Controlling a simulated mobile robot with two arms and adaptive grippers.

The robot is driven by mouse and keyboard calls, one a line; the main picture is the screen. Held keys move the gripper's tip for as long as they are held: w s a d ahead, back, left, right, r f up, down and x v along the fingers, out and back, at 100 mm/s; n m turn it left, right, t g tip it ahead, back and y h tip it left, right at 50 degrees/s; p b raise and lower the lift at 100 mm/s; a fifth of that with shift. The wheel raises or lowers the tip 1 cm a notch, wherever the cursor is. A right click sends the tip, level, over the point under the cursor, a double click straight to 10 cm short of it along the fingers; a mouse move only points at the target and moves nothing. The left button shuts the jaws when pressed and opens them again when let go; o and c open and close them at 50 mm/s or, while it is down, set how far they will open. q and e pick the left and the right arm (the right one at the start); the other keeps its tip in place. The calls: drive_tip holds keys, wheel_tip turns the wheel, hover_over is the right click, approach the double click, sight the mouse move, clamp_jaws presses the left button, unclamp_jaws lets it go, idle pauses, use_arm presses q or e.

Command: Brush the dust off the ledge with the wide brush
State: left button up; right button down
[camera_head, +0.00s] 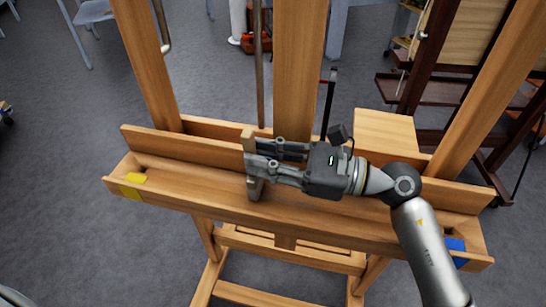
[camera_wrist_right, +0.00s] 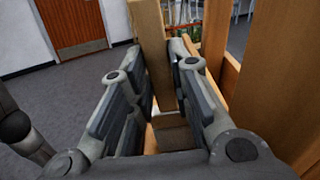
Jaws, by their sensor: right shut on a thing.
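The wide brush (camera_head: 249,137) has a flat, pale wooden handle and a greyish lower end. My right gripper (camera_head: 250,165) is shut on it and holds it roughly upright over the left-middle part of the ledge. The ledge (camera_head: 205,194) is a long wooden trough on the front of an easel. The brush's lower end is down in the trough; whether it touches the floor of it I cannot tell. In the right wrist view the handle (camera_wrist_right: 148,50) stands between the two fingers. I cannot make out any dust. My left gripper is not in view.
A yellow piece (camera_head: 134,185) lies at the ledge's left end and a blue piece (camera_head: 455,249) at its right end. The easel's central post (camera_head: 297,70) rises behind my gripper. A wooden box (camera_head: 385,130) stands behind the ledge on the right. The ledge left of the brush is clear.

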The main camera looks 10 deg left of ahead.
drive_tip(key=shift+a, duration=0.85)
drive_tip(key=shift+s+f, duration=0.1)
drive_tip(key=shift+s, duration=0.75)
drive_tip(key=d+b, duration=0.6)
drive_tip(key=d, duration=0.5)
drive_tip(key=shift+d, duration=0.2)
drive_tip(key=shift+d, duration=0.1)
